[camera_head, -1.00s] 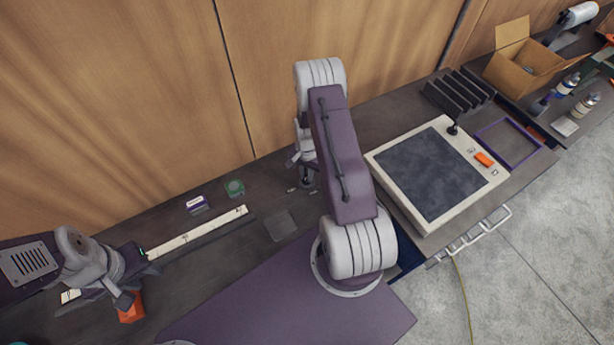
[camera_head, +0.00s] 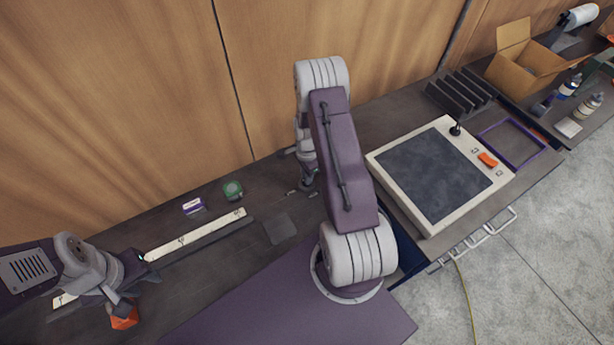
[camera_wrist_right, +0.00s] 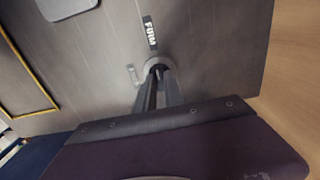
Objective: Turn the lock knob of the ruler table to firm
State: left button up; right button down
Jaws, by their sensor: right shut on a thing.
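The lock knob (camera_wrist_right: 158,64) shows in the right wrist view as a round grey piece on the dark tabletop, mostly hidden by my fingers. A black label reading FIRM (camera_wrist_right: 150,32) lies just beyond it, and a small pale label (camera_wrist_right: 132,75) lies to its left. My right gripper (camera_wrist_right: 157,74) is shut on the knob from above. In the head view my right gripper (camera_head: 306,185) is low over the bench by the wall, partly behind my arm. A long pale ruler strip (camera_head: 195,235) lies on the bench.
A green item (camera_head: 232,190) and a purple-white box (camera_head: 193,206) stand behind the strip. An orange object (camera_head: 124,318) is by my left gripper. A dark square (camera_head: 281,229) lies near the strip's right end. A cream-framed panel (camera_head: 435,175) is at right.

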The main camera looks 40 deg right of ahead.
jog(key=shift+w, duration=0.1)
dwell(0.3)
jog(key=c, duration=1.4)
grip_release()
jog(key=shift+c, duration=0.2)
jog(key=shift+r, duration=0.15)
notch_tip(320, 180, up, 9)
jog(key=b, duration=0.2)
jog(key=shift+a, duration=0.1)
